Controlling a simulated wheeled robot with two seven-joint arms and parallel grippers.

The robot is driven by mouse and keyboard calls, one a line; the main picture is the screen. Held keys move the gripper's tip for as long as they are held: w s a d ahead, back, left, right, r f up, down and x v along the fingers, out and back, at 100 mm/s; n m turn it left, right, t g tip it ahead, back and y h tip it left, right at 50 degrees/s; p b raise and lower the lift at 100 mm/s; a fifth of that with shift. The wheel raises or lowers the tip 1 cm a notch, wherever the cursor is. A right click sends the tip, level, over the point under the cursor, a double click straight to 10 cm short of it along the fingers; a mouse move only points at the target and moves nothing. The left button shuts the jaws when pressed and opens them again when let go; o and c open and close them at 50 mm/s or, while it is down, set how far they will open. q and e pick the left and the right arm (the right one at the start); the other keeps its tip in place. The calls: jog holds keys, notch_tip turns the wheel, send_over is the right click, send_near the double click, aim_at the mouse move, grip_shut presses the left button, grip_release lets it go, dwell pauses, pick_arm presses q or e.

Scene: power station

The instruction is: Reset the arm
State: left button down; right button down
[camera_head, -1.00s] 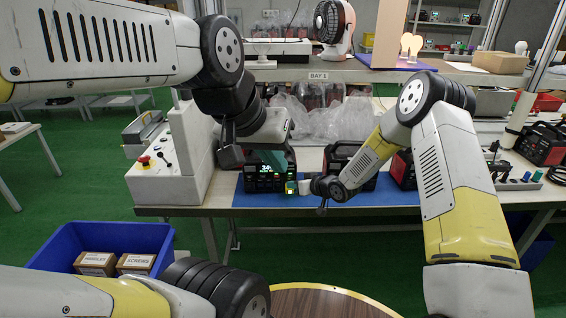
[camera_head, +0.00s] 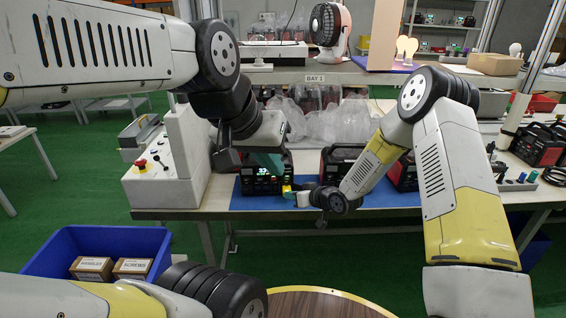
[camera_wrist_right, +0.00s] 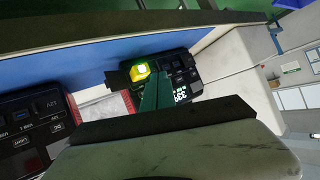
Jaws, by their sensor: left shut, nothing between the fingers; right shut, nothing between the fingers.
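A black power station (camera_head: 262,184) with a lit digit display stands on the blue mat (camera_head: 395,198); its display also shows in the right wrist view (camera_wrist_right: 181,96). A small glowing yellow part (camera_head: 287,187) is at its front right; it shows larger in the right wrist view (camera_wrist_right: 139,72). My left gripper (camera_head: 272,163) is shut and empty in front of the station's upper part, hiding some of it. My right gripper (camera_head: 302,199) is shut and empty, low beside the glowing part. I cannot tell whether it touches it. A teal finger (camera_wrist_right: 154,95) crosses the station in the wrist view.
More power stations (camera_head: 340,160) stand to the right on the workbench (camera_head: 215,196). A grey control box with a red button (camera_head: 142,163) stands at its left. A blue bin (camera_head: 95,240) holds two small cartons. A shelf (camera_head: 300,78) spans above the bench.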

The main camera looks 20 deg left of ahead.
jog(key=s+d+r+m+t+h, duration=0.15)
jog(key=d+r+h, duration=0.25)
jog(key=d+r, duration=0.75)
jog(key=s+d+r+m+g+h, duration=0.1)
jog(key=s+d+r+m+h, duration=0.15)
jog(key=d+r, duration=0.95)
jog(key=s+d+r+m, duration=0.1)
jog(key=s+d+r, duration=0.1)
jog(key=s, duration=0.6)
jog(key=s+d+r+m+g+h, duration=0.1)
jog(key=s+d+r, duration=0.2)
jog(key=s, duration=0.6)
jog(key=s+d+r+m, duration=0.1)
jog(key=s+d+r, duration=0.2)
jog(key=s, duration=0.6)
jog(key=shift+s+r+m, duration=0.15)
jog(key=shift+s+m, duration=0.05)
jog(key=shift+m, duration=0.2)
